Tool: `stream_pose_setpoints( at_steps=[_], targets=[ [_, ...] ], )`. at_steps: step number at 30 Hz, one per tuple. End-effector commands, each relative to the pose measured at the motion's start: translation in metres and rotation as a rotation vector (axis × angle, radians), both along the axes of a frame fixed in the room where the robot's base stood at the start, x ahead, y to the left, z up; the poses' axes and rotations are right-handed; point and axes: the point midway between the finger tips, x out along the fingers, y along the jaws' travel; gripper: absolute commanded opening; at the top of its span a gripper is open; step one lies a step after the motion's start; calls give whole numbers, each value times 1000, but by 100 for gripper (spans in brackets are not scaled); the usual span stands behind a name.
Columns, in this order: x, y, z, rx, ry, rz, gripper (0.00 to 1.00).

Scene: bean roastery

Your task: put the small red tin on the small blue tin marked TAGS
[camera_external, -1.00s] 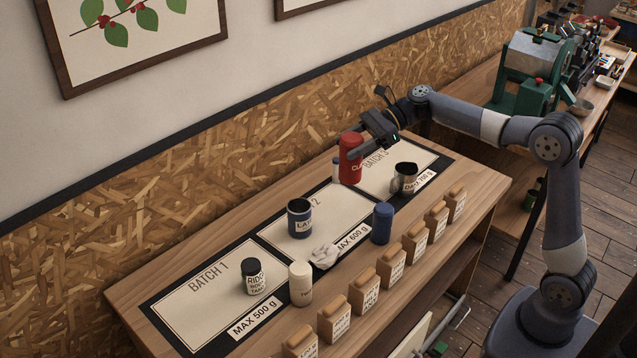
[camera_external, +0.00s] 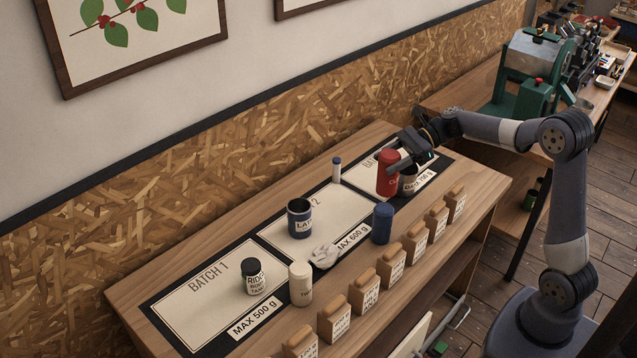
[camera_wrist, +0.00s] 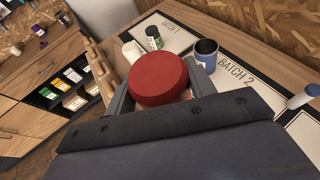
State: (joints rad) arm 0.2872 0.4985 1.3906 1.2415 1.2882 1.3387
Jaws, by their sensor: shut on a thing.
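My gripper (camera_external: 396,164) is shut on the red tin (camera_external: 387,178), a cylinder with a partly visible white label. It holds the tin upright above the right end of the table, in front of part of the BATCH 3 sheet. In the wrist view the tin's round red top (camera_wrist: 158,78) sits between the fingers. A closed blue tin (camera_external: 382,224) stands near the front edge of the BATCH 2 area, left of and nearer than the red tin. No lettering shows on it, so I cannot tell if it is marked TAGS.
A dark blue open-topped tin (camera_external: 299,219) with a white label stands on the BATCH 2 sheet. A metal cup (camera_external: 409,181) is just right of the red tin. A slim blue-capped cylinder (camera_external: 336,170) stands behind.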

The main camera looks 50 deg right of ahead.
Motion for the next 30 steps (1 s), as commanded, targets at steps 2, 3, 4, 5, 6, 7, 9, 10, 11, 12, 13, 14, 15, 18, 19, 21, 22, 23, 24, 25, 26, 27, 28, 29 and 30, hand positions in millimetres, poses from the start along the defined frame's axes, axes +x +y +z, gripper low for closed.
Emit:
stream_pose_setpoints(
  at_steps=[2,3,4,5,6,7,9,10,11,12,13,14,15,18,19,21,22,23,24,25,26,27,28,29,30],
  targets=[
    [0,0,-12,1,2,-1,17],
    [0,0,-16,0,1,0,17],
    [0,0,-18,0,1,0,17],
    [0,0,-20,0,0,0,17],
    [0,0,-24,0,0,1,17],
    [0,0,-28,1,2,0,17],
    [0,0,-38,1,2,-1,17],
    [0,0,-43,1,2,-1,17],
    [0,0,-47,1,2,-1,17],
    [0,0,-52,1,3,0,17],
    [0,0,-55,1,2,0,17],
    [0,0,-57,0,1,0,17],
    [0,0,-58,0,-1,0,17],
    [0,0,-58,0,-2,0,17],
    [0,0,-58,0,-2,0,17],
    [0,0,-58,-1,-2,0,17],
    [0,0,-58,-1,-2,0,17],
    [0,0,-59,-1,-2,0,17],
    [0,0,-60,0,-1,0,17],
    [0,0,-61,0,-1,0,17],
    [0,0,-62,-1,-1,-1,17],
    [0,0,-62,0,-1,0,55],
    [0,0,-61,0,-1,0,57],
    [0,0,-61,0,-1,0,60],
    [0,0,-61,0,-1,0,63]
  ],
)
